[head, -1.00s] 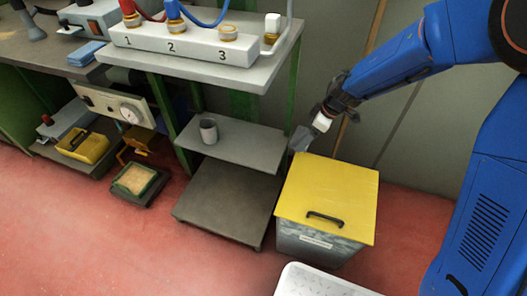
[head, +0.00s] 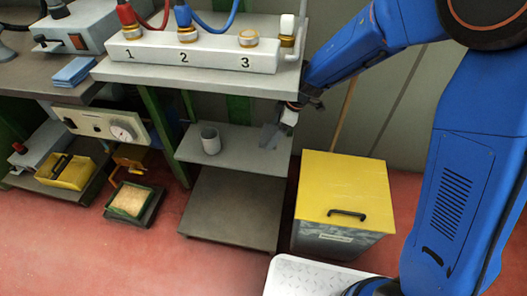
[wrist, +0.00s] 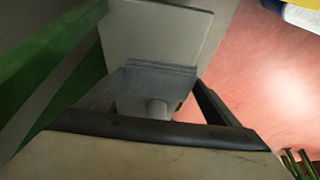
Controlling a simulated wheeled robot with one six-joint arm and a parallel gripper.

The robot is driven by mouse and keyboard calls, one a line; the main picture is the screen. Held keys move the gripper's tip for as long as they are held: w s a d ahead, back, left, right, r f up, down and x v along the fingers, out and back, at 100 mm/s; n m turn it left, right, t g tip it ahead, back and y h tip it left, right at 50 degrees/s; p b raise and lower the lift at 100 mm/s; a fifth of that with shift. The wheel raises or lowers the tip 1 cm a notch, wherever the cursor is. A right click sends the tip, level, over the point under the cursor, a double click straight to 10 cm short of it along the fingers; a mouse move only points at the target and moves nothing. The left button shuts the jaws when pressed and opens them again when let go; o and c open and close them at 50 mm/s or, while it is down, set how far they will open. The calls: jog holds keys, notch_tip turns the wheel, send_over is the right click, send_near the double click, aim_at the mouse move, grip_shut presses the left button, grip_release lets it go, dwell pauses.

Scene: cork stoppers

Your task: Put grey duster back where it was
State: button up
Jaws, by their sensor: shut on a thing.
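My gripper (head: 284,122) is shut on the grey duster (head: 268,136) in the head view. The duster hangs from the fingertips at the right end of the small grey shelf (head: 232,158), under the bench top. I cannot tell whether it touches the shelf. A grey cup (head: 210,139) stands upright on the shelf to the left of the duster. In the wrist view, a blue-grey surface (wrist: 120,84), probably the duster, lies just past a dark gripper part, and a light grey panel shows beyond it.
The bench top (head: 205,78) with the numbered white block (head: 200,52) is close above my gripper. A bin with a yellow lid (head: 345,185) stands to the right. A folded blue cloth (head: 75,71) lies on the left bench. The shelf's middle is clear.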

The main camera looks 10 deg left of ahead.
aim_at(269, 154)
notch_tip(269, 154, down, 9)
jog(key=shift+f, duration=0.1)
dwell(0.4)
jog(key=shift+f, duration=0.2)
jog(key=o, duration=1.1)
jog(key=shift+r, duration=0.15)
jog(key=v, duration=1.2)
jog(key=shift+a+r, duration=0.1)
